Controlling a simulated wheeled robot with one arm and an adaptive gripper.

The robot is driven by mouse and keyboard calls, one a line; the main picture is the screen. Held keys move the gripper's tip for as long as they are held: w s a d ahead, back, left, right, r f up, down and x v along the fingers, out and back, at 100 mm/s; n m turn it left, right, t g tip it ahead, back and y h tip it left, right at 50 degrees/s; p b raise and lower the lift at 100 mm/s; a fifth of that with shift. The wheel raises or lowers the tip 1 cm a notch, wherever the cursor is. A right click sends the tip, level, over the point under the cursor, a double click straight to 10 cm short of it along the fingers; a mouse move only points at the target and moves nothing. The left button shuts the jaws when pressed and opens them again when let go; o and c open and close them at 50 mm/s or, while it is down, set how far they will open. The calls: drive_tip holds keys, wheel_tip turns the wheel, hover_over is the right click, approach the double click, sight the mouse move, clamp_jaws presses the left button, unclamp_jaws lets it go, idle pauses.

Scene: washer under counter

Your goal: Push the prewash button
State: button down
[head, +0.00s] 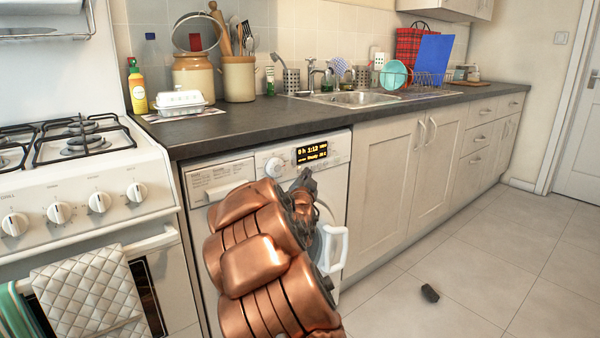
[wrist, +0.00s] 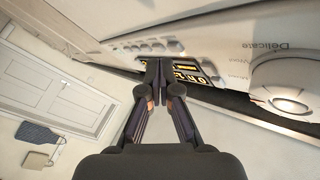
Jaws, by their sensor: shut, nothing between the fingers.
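The white washer (head: 219,180) stands under the counter, with a round dial (head: 274,167) and a lit display (head: 311,152) on its panel. In the wrist view the panel appears upside down, with the dial (wrist: 285,92) at right and the display (wrist: 208,75) nearer the middle. A row of small pale buttons (wrist: 148,47) lies beside the display; I cannot read which is prewash. My gripper (wrist: 160,68) is shut and empty, its tips over the panel by the display and buttons. Whether they touch is unclear. In the head view my copper arm hides much of the washer front.
The dark countertop (head: 240,130) overhangs the panel. A cooker (head: 75,190) stands at left, and cupboards (head: 400,170) run to the right. The washer door's white handle (head: 333,248) shows beside my arm. A small dark object (head: 430,293) lies on the otherwise clear floor.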

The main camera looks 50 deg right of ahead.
drive_tip(key=shift+s, duration=0.15)
drive_tip(key=s, duration=0.2)
drive_tip(key=s+a, duration=0.1)
drive_tip(key=s, duration=0.2)
drive_tip(key=shift+s+a+p, duration=0.3)
drive_tip(key=shift+a+p, duration=0.05)
drive_tip(key=shift+p, duration=0.05)
idle(0.6)
